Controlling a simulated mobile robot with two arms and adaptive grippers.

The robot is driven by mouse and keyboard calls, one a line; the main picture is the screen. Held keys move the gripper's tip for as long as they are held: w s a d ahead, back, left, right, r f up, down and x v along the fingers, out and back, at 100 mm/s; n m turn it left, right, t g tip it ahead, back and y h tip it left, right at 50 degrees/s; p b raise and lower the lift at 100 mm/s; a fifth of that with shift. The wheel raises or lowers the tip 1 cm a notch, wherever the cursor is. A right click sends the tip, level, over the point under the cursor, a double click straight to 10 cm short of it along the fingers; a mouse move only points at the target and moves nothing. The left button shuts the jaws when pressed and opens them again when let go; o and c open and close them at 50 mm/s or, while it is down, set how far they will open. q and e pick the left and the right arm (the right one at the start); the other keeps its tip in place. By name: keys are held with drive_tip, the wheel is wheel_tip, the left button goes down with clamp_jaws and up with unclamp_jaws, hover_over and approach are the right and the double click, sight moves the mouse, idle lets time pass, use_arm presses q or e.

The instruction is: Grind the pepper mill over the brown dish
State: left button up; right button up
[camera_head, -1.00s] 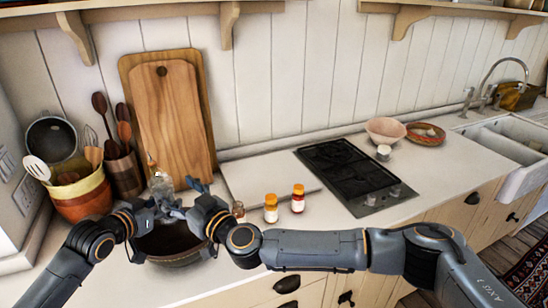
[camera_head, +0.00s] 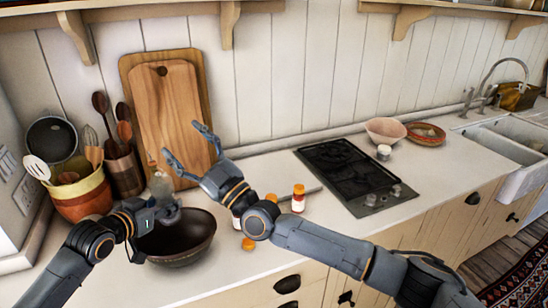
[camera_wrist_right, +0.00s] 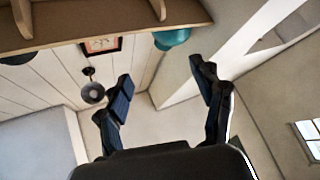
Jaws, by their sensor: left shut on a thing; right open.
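The pepper mill (camera_head: 161,186) is a greyish, see-through thing with a small brownish top; it stands roughly upright above the back left of the brown dish. My left gripper (camera_head: 165,213) is shut on it, and the fingers hide its lower part. The brown dish (camera_head: 190,245) is a dark round bowl on the counter, partly hidden by my left gripper. My right gripper (camera_head: 183,140) is open and empty, up and right of the mill, in front of the cutting boards. In the right wrist view its fingers (camera_wrist_right: 160,75) are spread with nothing between them.
Orange-capped bottles (camera_head: 298,199) stand right of the dish, some partly hidden by my right arm. A black cooktop (camera_head: 350,175) lies further right. Utensil pots (camera_head: 80,198) and wooden cutting boards (camera_head: 172,125) stand at the back left.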

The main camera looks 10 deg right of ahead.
drive_tip(key=w+d+f+n+t+h, duration=0.1)
drive_tip(key=w+d+f+n+h, duration=0.2)
drive_tip(key=d, duration=0.6)
drive_tip(key=w+d+f+n+t+h, duration=0.1)
drive_tip(key=w+d+f+n+h, duration=0.3)
drive_tip(key=w+d+f, duration=0.3)
drive_tip(key=d+f+n, duration=0.1)
drive_tip(key=d, duration=0.2)
drive_tip(key=shift+w+d+n+t+h, duration=0.25)
drive_tip(key=shift+d+n+t+h, duration=0.05)
idle(0.6)
drive_tip(key=shift+o, duration=1.2)
drive_tip(key=s+a+r+n+g+y, duration=0.1)
drive_tip(key=s+a+r+n+y, duration=0.15)
drive_tip(key=a+n, duration=0.3)
drive_tip(key=n+g+y, duration=0.2)
drive_tip(key=n+g, duration=0.6)
drive_tip(key=n, duration=0.7)
approach(160, 182)
drive_tip(key=w+f, duration=0.1)
drive_tip(key=shift+m, duration=0.25)
drive_tip(key=x, duration=1.1)
drive_tip(key=shift+w+f, duration=0.2)
drive_tip(key=shift+w, duration=0.15)
